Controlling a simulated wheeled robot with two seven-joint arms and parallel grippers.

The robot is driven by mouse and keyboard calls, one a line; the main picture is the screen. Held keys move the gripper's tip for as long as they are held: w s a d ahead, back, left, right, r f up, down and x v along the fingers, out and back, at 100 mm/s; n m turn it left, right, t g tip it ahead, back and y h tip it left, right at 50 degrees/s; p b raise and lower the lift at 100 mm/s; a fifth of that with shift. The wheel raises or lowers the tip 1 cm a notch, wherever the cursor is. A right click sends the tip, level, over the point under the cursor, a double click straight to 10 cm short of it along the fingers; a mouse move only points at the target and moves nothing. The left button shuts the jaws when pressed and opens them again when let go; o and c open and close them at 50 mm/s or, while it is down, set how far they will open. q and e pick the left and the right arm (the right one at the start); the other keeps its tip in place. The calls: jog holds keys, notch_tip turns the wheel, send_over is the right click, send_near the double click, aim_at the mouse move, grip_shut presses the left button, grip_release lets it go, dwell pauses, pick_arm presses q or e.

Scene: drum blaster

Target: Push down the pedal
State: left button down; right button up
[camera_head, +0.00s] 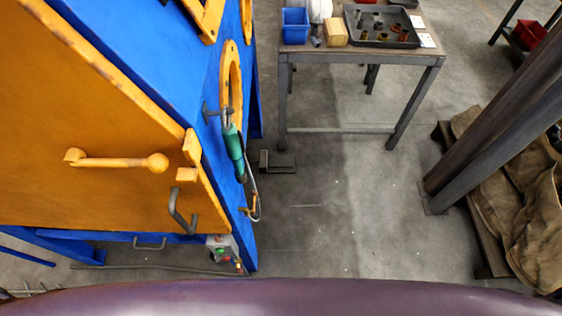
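A small dark grey metal piece that looks like the pedal (278,162) sits on the floor just right of the blue and orange machine (110,120). Its plate looks flat, and I cannot tell from here whether it is pressed. A short upright part stands at its left end, close to the machine's side. Neither of my grippers shows in the head view.
A metal table (361,56) with a blue bin (295,24) and a dark tray stands behind the pedal. A steel column (500,130) and brown sacks (535,215) are at the right. The concrete floor between is clear. A green tool (234,150) hangs on the machine.

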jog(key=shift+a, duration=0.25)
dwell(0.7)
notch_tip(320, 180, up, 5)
jog(key=p, duration=0.5)
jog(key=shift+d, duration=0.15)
